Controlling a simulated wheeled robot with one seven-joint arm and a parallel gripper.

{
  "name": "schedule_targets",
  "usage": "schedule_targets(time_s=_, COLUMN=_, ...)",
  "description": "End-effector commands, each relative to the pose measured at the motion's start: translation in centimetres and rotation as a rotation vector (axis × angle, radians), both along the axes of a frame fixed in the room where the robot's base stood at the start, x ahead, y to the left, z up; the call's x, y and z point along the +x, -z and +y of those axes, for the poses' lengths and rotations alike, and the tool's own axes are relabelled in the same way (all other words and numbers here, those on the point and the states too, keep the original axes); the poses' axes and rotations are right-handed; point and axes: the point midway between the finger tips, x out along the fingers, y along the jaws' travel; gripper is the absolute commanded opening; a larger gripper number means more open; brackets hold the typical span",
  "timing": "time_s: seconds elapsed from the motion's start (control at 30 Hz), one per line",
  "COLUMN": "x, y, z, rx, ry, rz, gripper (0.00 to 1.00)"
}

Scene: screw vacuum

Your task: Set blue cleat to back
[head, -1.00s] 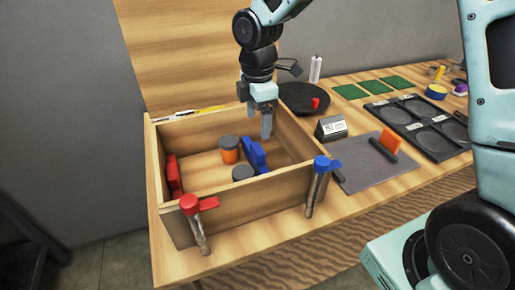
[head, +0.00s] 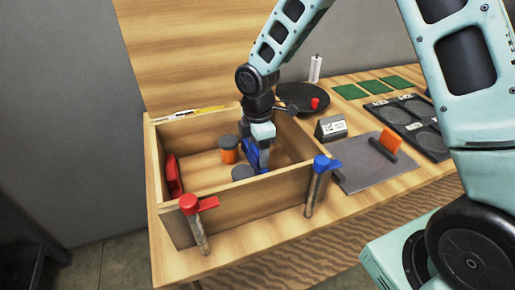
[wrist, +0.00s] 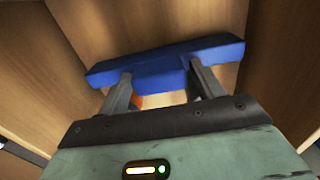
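The blue cleat (head: 251,152) stands inside the wooden box (head: 222,202), right of its middle, partly hidden by my gripper (head: 262,160). In the wrist view the cleat (wrist: 165,66) is a long blue bar with a thicker middle part. My gripper (wrist: 162,80) is down in the box at the cleat. Its two fingers are spread, with the cleat's middle part between their tips. I cannot tell whether both fingers touch it.
An orange jar (head: 228,150) and a dark round lid (head: 243,172) are close by. A red cleat (head: 173,175) is at the box's left wall. The box's front left floor is clear.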

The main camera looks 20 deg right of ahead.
Motion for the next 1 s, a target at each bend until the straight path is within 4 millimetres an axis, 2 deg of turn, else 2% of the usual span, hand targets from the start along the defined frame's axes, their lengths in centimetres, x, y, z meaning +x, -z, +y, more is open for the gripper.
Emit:
schedule_targets(time_s=0.03, x=0.0, y=0.0, z=0.0, rx=0.000, ry=0.000, rz=0.000, gripper=0.51)
schedule_targets(time_s=0.17, x=0.0, y=0.0, z=0.0, rx=0.000, ry=0.000, rz=0.000, gripper=0.15)
schedule_targets(time_s=0.2, x=0.0, y=0.0, z=0.0, rx=0.000, ry=0.000, rz=0.000, gripper=0.14)
schedule_targets(time_s=0.33, x=0.0, y=-0.3, z=-1.3, rx=-0.001, ry=0.004, rz=0.002, gripper=0.14)
schedule_targets(time_s=0.5, x=0.0, y=-0.4, z=-4.9, rx=0.000, ry=0.006, rz=0.002, gripper=0.14)
schedule_targets(time_s=0.6, x=0.0, y=-0.3, z=-6.3, rx=-0.001, ry=0.004, rz=0.002, gripper=0.14)
schedule_targets(time_s=0.7, x=0.1, y=-0.2, z=-6.8, rx=0.000, ry=0.002, rz=0.000, gripper=0.14)
schedule_targets(time_s=0.97, x=0.1, y=-0.1, z=-6.8, rx=0.000, ry=0.000, rz=-0.002, gripper=0.14)
schedule_targets(time_s=1.0, x=0.1, y=-0.1, z=-6.8, rx=0.000, ry=0.000, rz=-0.002, gripper=0.66)
